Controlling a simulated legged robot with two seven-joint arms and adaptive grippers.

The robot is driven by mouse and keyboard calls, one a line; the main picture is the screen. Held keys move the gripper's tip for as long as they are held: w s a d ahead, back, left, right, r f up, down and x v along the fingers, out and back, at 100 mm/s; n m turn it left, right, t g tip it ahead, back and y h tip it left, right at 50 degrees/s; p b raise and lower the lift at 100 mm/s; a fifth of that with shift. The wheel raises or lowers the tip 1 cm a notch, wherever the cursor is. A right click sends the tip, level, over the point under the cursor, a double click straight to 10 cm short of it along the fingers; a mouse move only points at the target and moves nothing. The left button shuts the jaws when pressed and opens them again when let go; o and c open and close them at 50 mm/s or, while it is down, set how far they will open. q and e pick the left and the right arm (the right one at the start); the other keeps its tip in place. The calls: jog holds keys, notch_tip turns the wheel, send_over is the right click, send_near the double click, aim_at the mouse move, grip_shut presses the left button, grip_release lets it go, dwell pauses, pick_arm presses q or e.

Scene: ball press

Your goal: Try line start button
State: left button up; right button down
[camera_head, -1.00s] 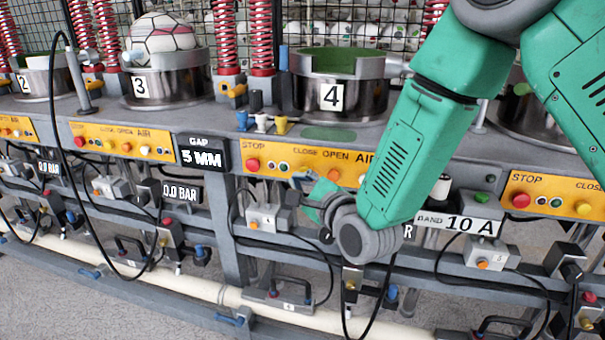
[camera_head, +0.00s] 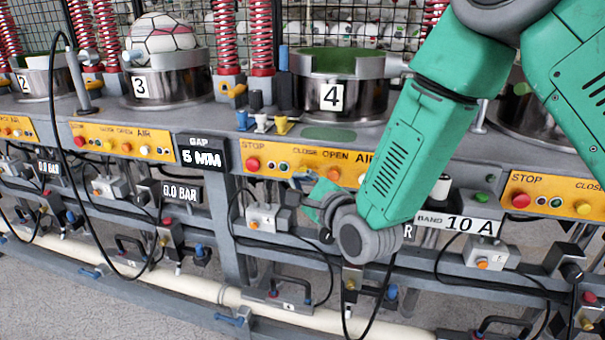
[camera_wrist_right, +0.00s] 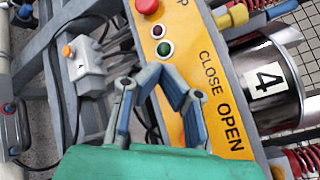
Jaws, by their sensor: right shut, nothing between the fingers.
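A yellow control panel (camera_head: 300,152) lettered STOP, CLOSE, OPEN and AIR runs below the pot numbered 4. It has a red button (camera_head: 253,163) at STOP and small dark red and green round parts beside it. In the right wrist view these are the red button (camera_wrist_right: 147,5), dark red one (camera_wrist_right: 158,30) and green one (camera_wrist_right: 165,48). No button in view is labelled line start. My right gripper (camera_head: 300,181) is shut and empty in front of this panel; its fingertips (camera_wrist_right: 160,73) show just below the green one. I cannot tell whether they touch the panel. My left gripper is out of view.
A grey box with an orange button (camera_head: 254,224) hangs below the panel, with black cables around it. A pot (camera_head: 340,88) numbered 4 stands above. Another yellow panel (camera_head: 557,195) is at the right. My right arm hides part of the panel.

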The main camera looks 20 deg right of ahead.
jog(key=shift+w+d, duration=0.25)
jog(key=shift+w, duration=0.05)
jog(key=shift+w+d+r, duration=0.1)
jog(key=shift+w+d, duration=0.15)
jog(key=shift+w, duration=0.15)
dwell(0.8)
jog(key=shift+s, duration=0.1)
jog(key=shift+s+a, duration=0.5)
jog(key=shift+s, duration=0.15)
jog(key=shift+s, duration=0.1)
jog(key=s+a, duration=0.1)
jog(key=s, duration=0.1)
jog(key=s+a, duration=0.1)
jog(key=s, duration=0.1)
jog(key=shift+a, duration=0.4)
dwell(0.7)
